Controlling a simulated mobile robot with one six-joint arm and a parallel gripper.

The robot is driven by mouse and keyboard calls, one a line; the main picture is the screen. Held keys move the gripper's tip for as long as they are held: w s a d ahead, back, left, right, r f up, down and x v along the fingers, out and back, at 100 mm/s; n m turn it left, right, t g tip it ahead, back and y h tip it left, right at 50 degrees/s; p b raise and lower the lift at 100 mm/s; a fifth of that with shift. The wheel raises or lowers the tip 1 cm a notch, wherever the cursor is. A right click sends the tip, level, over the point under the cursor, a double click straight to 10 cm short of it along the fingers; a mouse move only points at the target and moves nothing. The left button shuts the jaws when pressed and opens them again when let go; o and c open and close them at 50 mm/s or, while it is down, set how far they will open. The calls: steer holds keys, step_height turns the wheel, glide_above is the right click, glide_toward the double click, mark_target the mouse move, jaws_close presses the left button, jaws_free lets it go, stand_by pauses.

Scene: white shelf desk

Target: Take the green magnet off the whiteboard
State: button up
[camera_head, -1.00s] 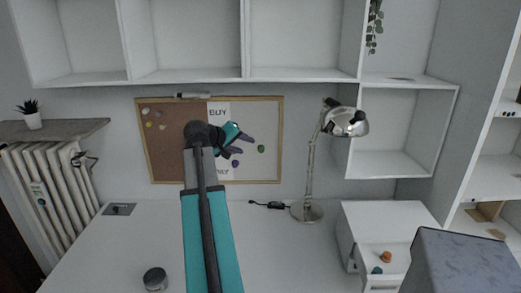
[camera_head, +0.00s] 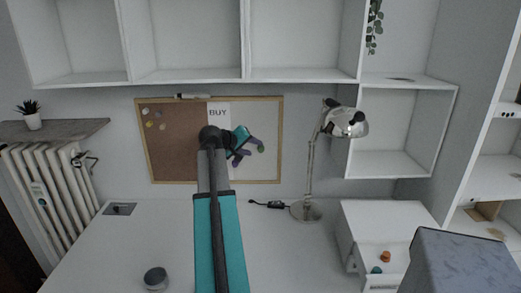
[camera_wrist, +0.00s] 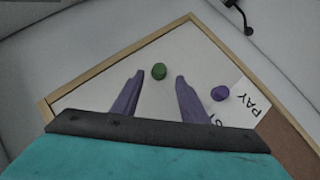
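The green magnet (camera_head: 261,149) is on the white right half of the framed board, the whiteboard (camera_head: 268,115). In the wrist view the green magnet (camera_wrist: 158,71) appears in the gap between my fingertips, slightly beyond them. My gripper (camera_head: 249,154) is open in front of the board; its two purple fingers (camera_wrist: 159,80) stand apart with nothing held. I cannot tell from these frames whether a finger touches the board. A purple magnet (camera_wrist: 220,93) is on the whiteboard to the right of my fingers in the wrist view.
The left half is cork (camera_head: 165,155) with pins. A desk lamp (camera_head: 311,165) stands right of the board. Shelves (camera_head: 190,77) run above. The desk below is mostly clear.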

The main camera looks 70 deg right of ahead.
mark_target(260, 150)
steer(key=shift+p+x, duration=0.45)
steer(key=shift+x, duration=1.9)
steer(key=shift+s+a, duration=0.1)
steer(key=shift+s, duration=0.05)
jaws_close()
